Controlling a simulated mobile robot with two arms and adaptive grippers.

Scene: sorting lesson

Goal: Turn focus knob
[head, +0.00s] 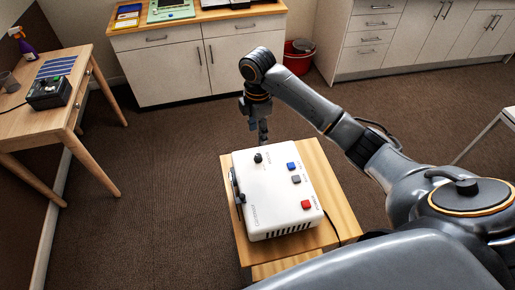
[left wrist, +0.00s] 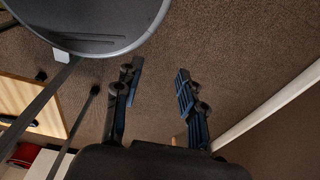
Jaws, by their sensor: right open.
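A white box-shaped device (head: 268,210) lies on a small wooden table in the head view. A black knob (head: 258,158) stands up near its far edge; its label is too small to read. The top also has a blue button (head: 291,165), a grey button (head: 296,179) and a red button (head: 306,204). My right gripper (head: 263,138) points down just beyond the far edge of the device, close to the knob and apart from it. It is open and empty. My left gripper (left wrist: 160,75) shows in the left wrist view, fingers spread, with only carpet between them.
The small wooden table (head: 316,160) has bare wood right of the device. A larger table (head: 75,110) at left bears a black control box (head: 48,93) and a spray bottle (head: 22,42). Cabinets (head: 170,75) and a red bin (head: 298,60) stand at the back. Open carpet lies between.

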